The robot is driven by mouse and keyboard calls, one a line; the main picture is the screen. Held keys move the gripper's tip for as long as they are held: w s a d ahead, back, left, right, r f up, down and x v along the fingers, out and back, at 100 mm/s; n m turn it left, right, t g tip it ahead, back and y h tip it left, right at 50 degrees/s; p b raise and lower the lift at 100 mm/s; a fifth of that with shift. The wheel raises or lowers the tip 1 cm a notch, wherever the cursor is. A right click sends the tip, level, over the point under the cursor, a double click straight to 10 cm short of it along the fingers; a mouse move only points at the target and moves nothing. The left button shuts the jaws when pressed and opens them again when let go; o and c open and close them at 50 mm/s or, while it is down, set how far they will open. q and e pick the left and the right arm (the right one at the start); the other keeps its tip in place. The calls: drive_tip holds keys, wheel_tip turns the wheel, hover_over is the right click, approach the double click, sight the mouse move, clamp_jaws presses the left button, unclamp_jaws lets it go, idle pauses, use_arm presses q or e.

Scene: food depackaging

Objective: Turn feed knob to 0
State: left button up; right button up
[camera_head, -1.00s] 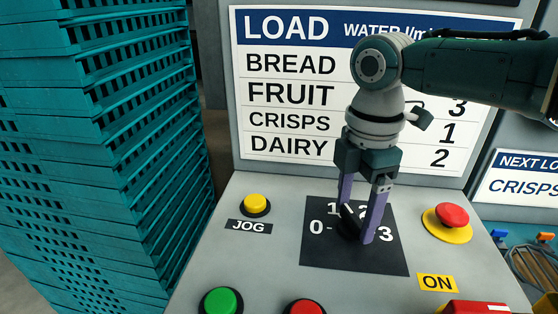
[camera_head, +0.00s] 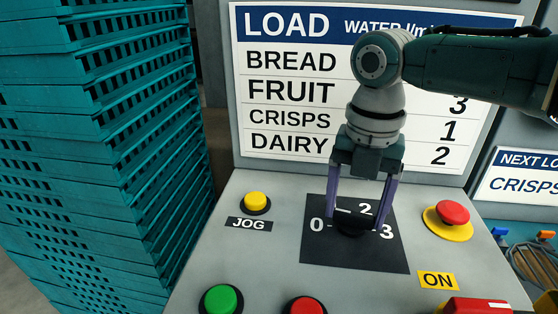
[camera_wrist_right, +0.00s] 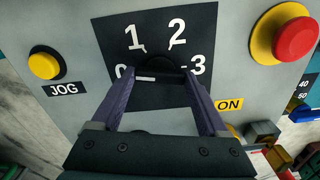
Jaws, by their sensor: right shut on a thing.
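The black feed knob (camera_head: 352,225) sits on a black dial plate (camera_head: 345,257) marked 0 to 3. My right gripper (camera_head: 360,222) points down at it, one finger on each side, shut on the knob. In the right wrist view the knob's bar (camera_wrist_right: 160,73) spans between the purple fingertips of my gripper (camera_wrist_right: 160,82). A white line on the bar's left half points left, towards the 0. There the left finger partly covers the 0. In the head view the 1 is mostly hidden. My left gripper is not in view.
A yellow jog button (camera_head: 254,202) is left of the dial, and a red stop button (camera_head: 452,213) is right. Green (camera_head: 220,300) and red (camera_head: 305,306) buttons sit in front. A load chart (camera_head: 290,90) stands behind. Stacked teal crates (camera_head: 110,160) rise at the left.

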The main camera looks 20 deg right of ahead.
sight(355, 214)
drive_tip(key=shift+r+n, duration=0.1)
drive_tip(key=shift+n, duration=1.1)
drive_tip(key=shift+a, duration=0.1)
drive_tip(key=o, duration=1.2)
drive_tip(key=shift+o, duration=0.2)
wheel_tip(355, 214, up, 10)
drive_tip(key=shift+s, duration=0.1)
